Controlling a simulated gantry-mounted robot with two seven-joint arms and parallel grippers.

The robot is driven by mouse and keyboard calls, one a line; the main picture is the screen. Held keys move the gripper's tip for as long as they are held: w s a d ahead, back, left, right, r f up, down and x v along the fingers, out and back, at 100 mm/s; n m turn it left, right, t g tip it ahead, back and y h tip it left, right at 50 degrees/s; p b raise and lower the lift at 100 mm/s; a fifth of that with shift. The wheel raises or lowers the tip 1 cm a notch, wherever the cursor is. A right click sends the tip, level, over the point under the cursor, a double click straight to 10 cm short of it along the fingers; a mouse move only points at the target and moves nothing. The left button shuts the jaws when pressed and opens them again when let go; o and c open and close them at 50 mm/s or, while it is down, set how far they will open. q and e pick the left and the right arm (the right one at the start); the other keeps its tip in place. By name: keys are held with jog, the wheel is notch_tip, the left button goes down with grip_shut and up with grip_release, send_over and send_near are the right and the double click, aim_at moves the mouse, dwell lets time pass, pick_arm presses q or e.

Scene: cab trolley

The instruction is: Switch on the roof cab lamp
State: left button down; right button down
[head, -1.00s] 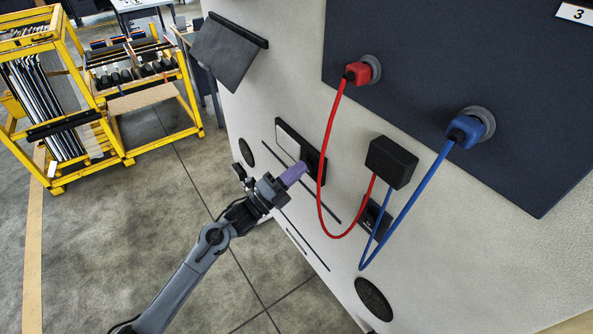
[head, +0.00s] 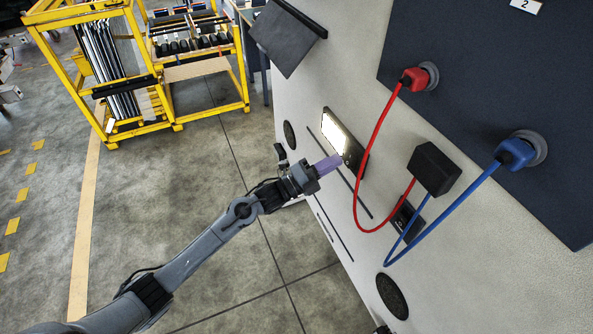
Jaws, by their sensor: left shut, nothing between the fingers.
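The cab lamp (head: 335,132) is a rectangular panel in a dark frame on the pale cab surface. Its panel glows bright warm white. My left gripper (head: 338,160) has purple fingers that are shut with nothing between them. Its fingertips are at the dark lower end of the lamp's frame; I cannot tell whether they touch it. The fingers hide part of that end. My right gripper is not in view.
A red plug (head: 414,79) and a blue plug (head: 516,153) sit in sockets on the dark panel, their cables looping near a black box (head: 434,168). A dark flap (head: 287,38) juts out at the top. Yellow racks (head: 205,68) stand on the floor behind.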

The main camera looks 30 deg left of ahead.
pick_arm(q)
jog(key=s+a, duration=0.6)
jog(key=s, duration=0.4)
jog(key=shift+b, duration=0.3)
jog(key=s+d+f+n+g+y, duration=0.2)
jog(key=s+d+f+n+y, duration=0.4)
jog(key=s+d+f+n, duration=0.45)
jog(key=s+a+f+n+g+y, duration=0.2)
jog(key=s+f+n+g+y, duration=0.15)
jog(key=s+n+g, duration=0.45)
jog(key=s+a+f+n+g+y, duration=0.2)
jog(key=s+f+n+g, duration=0.25)
jog(key=s, duration=0.55)
notch_tip(320, 180, up, 25)
jog(key=p, duration=2.5)
jog(key=shift+w+d+r+m, duration=0.15)
jog(key=shift+d+r+m, duration=0.05)
jog(key=shift+d+m, duration=0.1)
